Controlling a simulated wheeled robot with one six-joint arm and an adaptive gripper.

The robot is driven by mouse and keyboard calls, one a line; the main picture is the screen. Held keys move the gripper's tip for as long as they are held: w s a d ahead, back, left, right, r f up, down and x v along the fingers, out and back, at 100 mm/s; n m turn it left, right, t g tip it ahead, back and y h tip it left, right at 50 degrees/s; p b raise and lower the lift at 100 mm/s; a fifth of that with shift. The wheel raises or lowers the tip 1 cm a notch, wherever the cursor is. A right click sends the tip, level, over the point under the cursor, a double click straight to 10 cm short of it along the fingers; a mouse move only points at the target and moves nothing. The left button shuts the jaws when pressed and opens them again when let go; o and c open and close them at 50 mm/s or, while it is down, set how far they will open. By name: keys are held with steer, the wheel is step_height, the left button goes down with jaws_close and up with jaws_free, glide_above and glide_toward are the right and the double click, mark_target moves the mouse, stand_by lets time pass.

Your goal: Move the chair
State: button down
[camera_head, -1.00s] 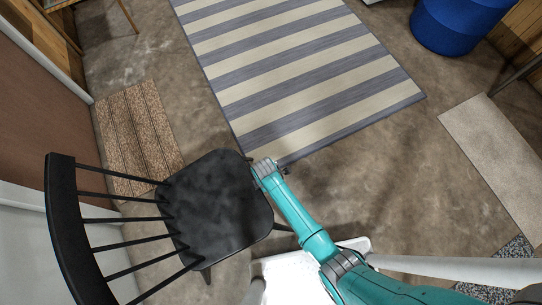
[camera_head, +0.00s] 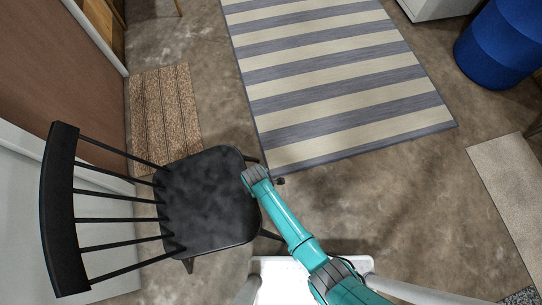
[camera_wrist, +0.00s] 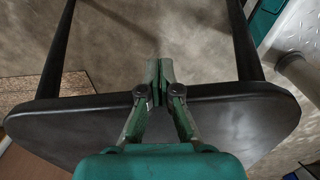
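The black chair (camera_head: 206,203) stands upright at the left in the head view, its spindled back toward the left wall. In the wrist view its dark seat (camera_wrist: 70,135) spans the lower half, with two legs running up the picture beyond the seat edge. My gripper (camera_wrist: 158,82) has its two green fingers together, reaching past the seat edge; I see nothing between them. Whether the fingers touch the seat is not clear. In the head view my gripper (camera_head: 254,176) is at the seat's right edge, and its fingertips are hidden.
A striped rug (camera_head: 335,85) lies beyond the chair, its near corner close to the seat. A brown mat (camera_head: 165,110) lies behind the chair by the wall. A blue barrel (camera_head: 503,45) and a pale mat (camera_head: 510,180) are at the right. Bare floor lies between.

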mark_target(225, 199)
steer(key=s+a, duration=0.1)
steer(key=a, duration=0.3)
steer(key=s+a, duration=0.1)
steer(key=a, duration=0.3)
steer(key=s+a, duration=0.1)
steer(key=a, duration=0.4)
steer(key=shift+s+a+r, duration=0.1)
steer(key=shift+s, duration=0.05)
